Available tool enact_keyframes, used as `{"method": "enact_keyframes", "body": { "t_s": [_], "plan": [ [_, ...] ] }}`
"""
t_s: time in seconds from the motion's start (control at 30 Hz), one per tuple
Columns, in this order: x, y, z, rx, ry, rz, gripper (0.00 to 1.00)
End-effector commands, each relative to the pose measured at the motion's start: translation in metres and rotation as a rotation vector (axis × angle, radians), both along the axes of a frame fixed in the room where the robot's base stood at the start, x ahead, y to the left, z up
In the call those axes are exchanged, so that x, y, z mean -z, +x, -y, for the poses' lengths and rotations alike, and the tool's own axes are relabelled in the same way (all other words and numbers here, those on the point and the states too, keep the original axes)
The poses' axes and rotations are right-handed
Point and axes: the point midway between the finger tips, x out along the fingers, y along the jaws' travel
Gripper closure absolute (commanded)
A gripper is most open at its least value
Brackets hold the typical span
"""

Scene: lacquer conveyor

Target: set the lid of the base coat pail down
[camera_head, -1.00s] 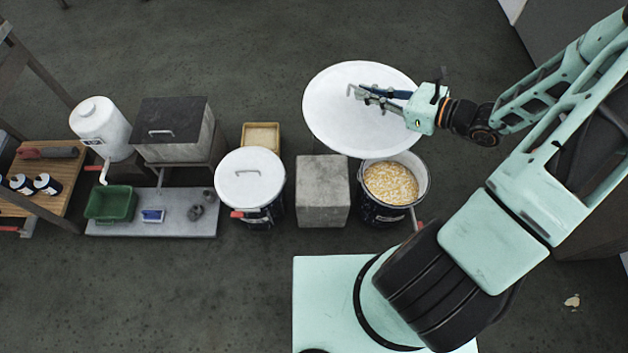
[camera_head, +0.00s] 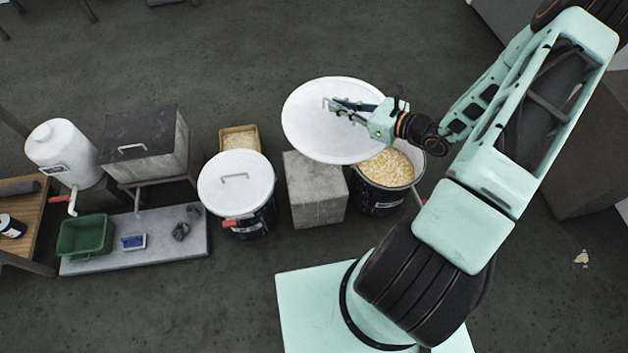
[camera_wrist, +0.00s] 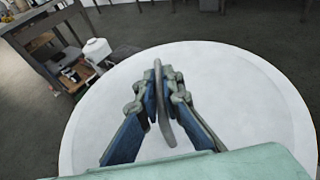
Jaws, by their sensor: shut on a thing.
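The round white lid (camera_head: 312,135) hangs in the air in the head view, partly over an open dark pail (camera_head: 380,195) with pale yellowish contents. My gripper (camera_head: 332,105) is shut on the lid's handle near the middle of the lid. In the wrist view the lid (camera_wrist: 245,100) fills most of the picture, and the grey handle (camera_wrist: 160,95) stands between my two fingers. The lid hides part of the open pail's rim and the back of the concrete block beside it. I cannot read the pail's label.
A grey concrete block (camera_head: 316,200) stands left of the open pail. A second pail with its white lid on (camera_head: 236,185) stands further left. A small tan box (camera_head: 239,139), a dark-topped box (camera_head: 140,125) and a green tray (camera_head: 84,236) lie beyond. The floor behind is clear.

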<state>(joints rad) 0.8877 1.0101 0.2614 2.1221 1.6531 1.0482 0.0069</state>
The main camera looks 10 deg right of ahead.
Motion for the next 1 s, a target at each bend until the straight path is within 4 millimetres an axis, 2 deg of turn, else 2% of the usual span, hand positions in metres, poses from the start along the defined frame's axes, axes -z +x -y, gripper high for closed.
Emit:
{"method": "enact_keyframes", "body": {
  "t_s": [0.03, 0.3, 0.6, 0.7, 0.8, 1.0],
  "plan": [
    [0.034, 0.002, 0.004, 0.021, 0.003, -0.001, 1.0],
    [0.143, 0.009, 0.029, 0.143, 0.003, -0.001, 1.0],
    [0.265, 0.007, 0.055, 0.271, 0.003, -0.001, 1.0],
    [0.294, 0.005, 0.061, 0.302, 0.001, 0.0, 1.0],
    [0.314, 0.004, 0.066, 0.325, 0.001, 0.002, 1.0],
    [0.331, 0.006, 0.065, 0.343, 0.001, 0.003, 1.0]
  ]
}}
